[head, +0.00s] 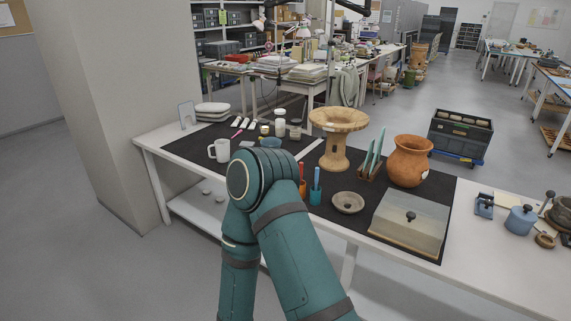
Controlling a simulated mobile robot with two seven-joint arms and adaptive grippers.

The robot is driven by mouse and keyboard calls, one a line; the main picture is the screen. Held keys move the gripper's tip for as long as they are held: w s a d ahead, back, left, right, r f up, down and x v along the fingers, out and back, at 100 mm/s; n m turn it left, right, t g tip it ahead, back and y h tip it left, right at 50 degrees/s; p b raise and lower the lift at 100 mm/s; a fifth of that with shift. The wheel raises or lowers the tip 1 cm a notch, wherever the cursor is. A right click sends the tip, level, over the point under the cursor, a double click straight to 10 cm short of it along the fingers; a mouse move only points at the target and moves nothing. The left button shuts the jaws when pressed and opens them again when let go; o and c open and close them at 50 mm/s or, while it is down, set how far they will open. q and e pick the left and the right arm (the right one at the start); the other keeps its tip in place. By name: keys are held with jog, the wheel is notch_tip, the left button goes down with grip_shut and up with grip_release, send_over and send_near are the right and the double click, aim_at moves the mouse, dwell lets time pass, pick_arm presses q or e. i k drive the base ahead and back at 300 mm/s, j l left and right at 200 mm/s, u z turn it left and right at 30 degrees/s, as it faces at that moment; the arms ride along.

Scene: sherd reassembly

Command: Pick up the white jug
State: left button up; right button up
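The white jug (222,151) stands upright near the front left of the dark mat on the white table, with its handle toward the left. Nothing touches it that I can see. A teal arm of mine rises from the bottom of the head view, and its bent joint is just to the right of the jug in the picture. This joint covers part of the table's front edge and mat. Neither gripper shows in the head view, so I cannot see what they hold.
A blue-grey bowl (271,142) is partly behind my arm. White bottles (280,124) stand farther back. A wooden pedestal stand (336,140), an orange-brown pot (409,160), a small grey bowl (348,203) and a lidded box (408,224) are to the right.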

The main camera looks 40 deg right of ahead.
aim_at(219, 152)
jog(key=z, duration=1.2)
jog(key=i+j+u, duration=0.35)
jog(key=i+u, duration=0.3)
jog(key=i, duration=0.2)
jog(key=i+u, duration=0.35)
jog(key=i+j, duration=0.15)
jog(key=i, duration=0.6)
jog(key=i+j, duration=0.1)
jog(key=i, duration=0.6)
jog(key=i+z, duration=0.25)
jog(key=z, duration=0.2)
jog(key=i+j+z, duration=0.2)
jog(key=z, duration=0.3)
jog(key=i+j+z, duration=0.2)
jog(key=z, duration=0.25)
jog(key=i+j+z, duration=0.15)
jog(key=j+z, duration=0.2)
jog(key=z, duration=0.15)
jog(key=i+j+z, duration=0.1)
jog(key=j+z, duration=0.65)
jog(key=z, duration=0.15)
jog(key=j+z, duration=0.5)
jog(key=l, duration=0.1)
